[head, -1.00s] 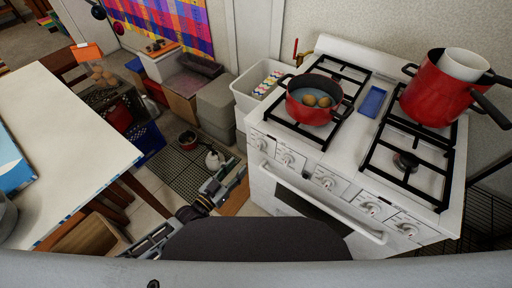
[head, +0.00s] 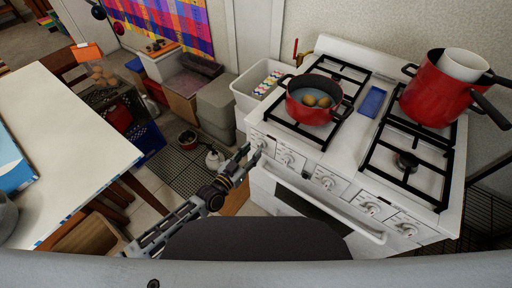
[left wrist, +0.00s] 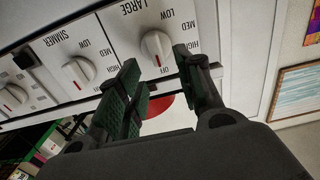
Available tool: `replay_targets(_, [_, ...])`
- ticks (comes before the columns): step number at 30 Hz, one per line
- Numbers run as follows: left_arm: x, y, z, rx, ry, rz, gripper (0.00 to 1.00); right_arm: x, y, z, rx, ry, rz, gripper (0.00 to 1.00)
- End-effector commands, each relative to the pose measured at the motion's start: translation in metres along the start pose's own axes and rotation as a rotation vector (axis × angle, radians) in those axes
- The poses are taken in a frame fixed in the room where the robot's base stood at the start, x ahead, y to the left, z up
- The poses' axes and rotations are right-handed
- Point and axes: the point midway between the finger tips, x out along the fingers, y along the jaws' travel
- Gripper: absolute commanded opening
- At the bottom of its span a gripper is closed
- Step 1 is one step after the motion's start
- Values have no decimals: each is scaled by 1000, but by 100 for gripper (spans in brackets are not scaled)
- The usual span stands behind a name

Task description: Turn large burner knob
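The large burner knob (left wrist: 157,47), a white dial under the upside-down label LARGE, shows in the left wrist view with its red mark at OFF. In the head view my left gripper (head: 248,157) is at the stove front by the leftmost knob (head: 260,144). In the left wrist view the fingers of my left gripper (left wrist: 156,68) are apart, with the knob showing between and just beyond their tips. I cannot tell if they touch it. A knob marked SIMMER (left wrist: 78,72) sits to the left. My right gripper is not in view.
The white stove (head: 340,165) carries a red pot with brown round items (head: 313,104) and a taller red pot (head: 435,95). An oven handle (head: 330,205) runs below the knobs. A white bin (head: 245,90) stands left of the stove, a table (head: 70,150) at far left.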

Motion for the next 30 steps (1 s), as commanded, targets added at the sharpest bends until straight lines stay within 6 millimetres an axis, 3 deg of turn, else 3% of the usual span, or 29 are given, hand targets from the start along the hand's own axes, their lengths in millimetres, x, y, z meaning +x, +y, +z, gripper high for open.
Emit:
replay_targets(10, [28, 0, -1, 0, 1, 0, 36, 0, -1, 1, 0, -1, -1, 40])
replay_targets(24, [34, 0, 0, 0, 0, 0, 36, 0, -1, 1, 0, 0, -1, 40])
replay_targets(30, [33, 0, 0, 0, 0, 0, 11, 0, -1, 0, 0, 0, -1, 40])
